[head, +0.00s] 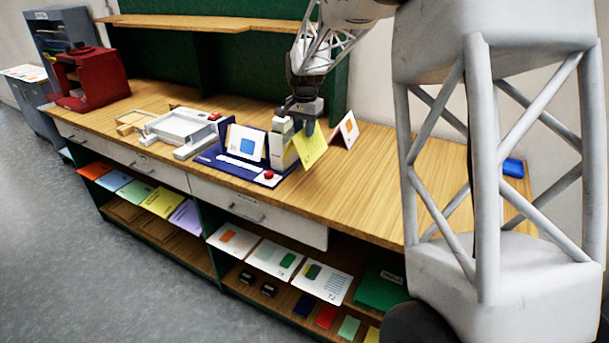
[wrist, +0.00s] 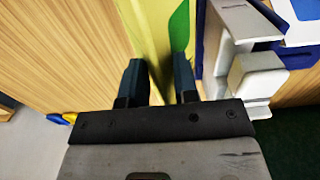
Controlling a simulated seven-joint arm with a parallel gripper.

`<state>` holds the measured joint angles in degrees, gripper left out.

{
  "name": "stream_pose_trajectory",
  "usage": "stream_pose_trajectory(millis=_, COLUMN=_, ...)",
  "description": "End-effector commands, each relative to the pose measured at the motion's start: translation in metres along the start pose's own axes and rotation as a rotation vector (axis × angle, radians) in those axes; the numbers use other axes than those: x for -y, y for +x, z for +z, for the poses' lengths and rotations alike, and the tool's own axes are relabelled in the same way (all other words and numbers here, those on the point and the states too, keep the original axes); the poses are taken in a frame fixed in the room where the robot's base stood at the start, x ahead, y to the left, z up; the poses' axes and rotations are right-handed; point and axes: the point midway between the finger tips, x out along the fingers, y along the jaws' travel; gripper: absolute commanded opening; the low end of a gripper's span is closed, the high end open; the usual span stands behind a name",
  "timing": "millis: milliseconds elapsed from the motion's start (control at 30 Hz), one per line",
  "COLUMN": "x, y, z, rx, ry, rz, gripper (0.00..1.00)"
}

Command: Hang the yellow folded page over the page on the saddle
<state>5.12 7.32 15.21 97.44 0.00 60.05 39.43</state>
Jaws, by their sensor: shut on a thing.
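The yellow folded page (head: 311,148) hangs from my gripper (head: 306,118), which is shut on its upper part above the table. In the wrist view the yellow page (wrist: 148,25), with a green patch, lies between the fingers of my gripper (wrist: 158,72). A white page with a blue square (head: 246,142) stands on a dark blue stand (head: 208,156), apparently the saddle, left of my gripper. A pale upright device (head: 281,150) stands on the stand's right part, between that page and the yellow one. The saddle's ridge is hidden.
A white folded page with an orange mark (head: 348,129) stands right of the yellow page. A red button (head: 269,174) sits at the stand's front. A white tray device (head: 183,128) is farther left. The wooden table (head: 370,185) is clear at front right.

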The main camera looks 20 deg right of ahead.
Motion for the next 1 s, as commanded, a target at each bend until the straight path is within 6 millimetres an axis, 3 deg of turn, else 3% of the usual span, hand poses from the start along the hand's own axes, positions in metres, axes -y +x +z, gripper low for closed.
stream_pose_trajectory(millis=200, x=0.0, y=-0.009, z=0.0, rx=-0.001, ry=0.0, rz=-0.001, gripper=0.16)
stream_pose_trajectory(millis=700, x=-0.002, y=-0.011, z=-0.001, rx=0.0, ry=0.0, rz=0.0, gripper=0.16)
stream_pose_trajectory(millis=1000, x=-0.024, y=-0.009, z=-0.024, rx=0.0, ry=-0.002, rz=0.0, gripper=0.16)
